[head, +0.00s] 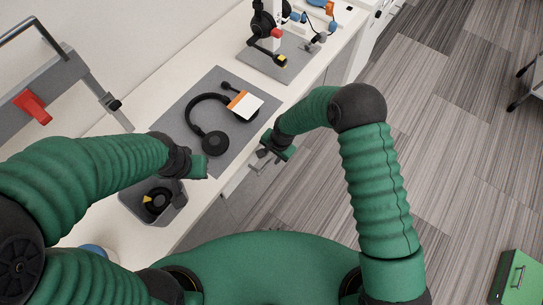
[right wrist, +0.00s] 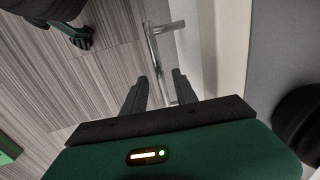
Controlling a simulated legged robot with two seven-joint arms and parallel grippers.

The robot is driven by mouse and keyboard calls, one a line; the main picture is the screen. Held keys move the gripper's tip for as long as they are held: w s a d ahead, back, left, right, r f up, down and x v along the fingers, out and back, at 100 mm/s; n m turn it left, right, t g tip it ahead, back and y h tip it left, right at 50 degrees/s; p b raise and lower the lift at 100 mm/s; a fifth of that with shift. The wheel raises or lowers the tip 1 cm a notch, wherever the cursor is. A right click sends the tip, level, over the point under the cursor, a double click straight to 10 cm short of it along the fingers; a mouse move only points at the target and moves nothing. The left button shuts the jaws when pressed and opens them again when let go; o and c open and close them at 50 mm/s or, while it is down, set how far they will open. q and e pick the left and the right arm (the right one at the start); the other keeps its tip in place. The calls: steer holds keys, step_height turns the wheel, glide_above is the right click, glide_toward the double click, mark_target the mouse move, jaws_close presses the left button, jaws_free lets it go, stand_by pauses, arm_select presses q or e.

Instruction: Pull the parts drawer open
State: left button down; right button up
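The parts drawer (head: 236,182) is a pale front under the bench's front edge, with a metal bar handle (head: 259,167). My right gripper (head: 265,156) is at this handle. In the right wrist view the handle (right wrist: 152,52) is a shiny bar running down between the two dark fingers of my right gripper (right wrist: 160,78). The fingers stand apart, with gaps beside the bar, so it is open around the handle. My left gripper (head: 197,166) hangs above the bench front near a grey bin; its fingers are not clear. The drawer looks closed or nearly so.
A grey mat (head: 180,101) on the white bench holds black headphones (head: 213,143) and an orange and white box (head: 245,104). The grey bin (head: 137,205) holds a dark round part. A headset stand (head: 277,40) is farther back. The striped floor (head: 437,130) at right is mostly free.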

steer(key=shift+s+f, duration=0.1)
steer(key=shift+f, duration=0.5)
steer(key=shift+a+f, duration=0.2)
steer(key=shift+a, duration=0.05)
steer(key=shift+r, duration=0.1)
jaws_close()
steer(key=shift+d, duration=0.1)
steer(key=shift+w+r, duration=0.1)
steer(key=shift+w, duration=0.2)
stand_by(0.3)
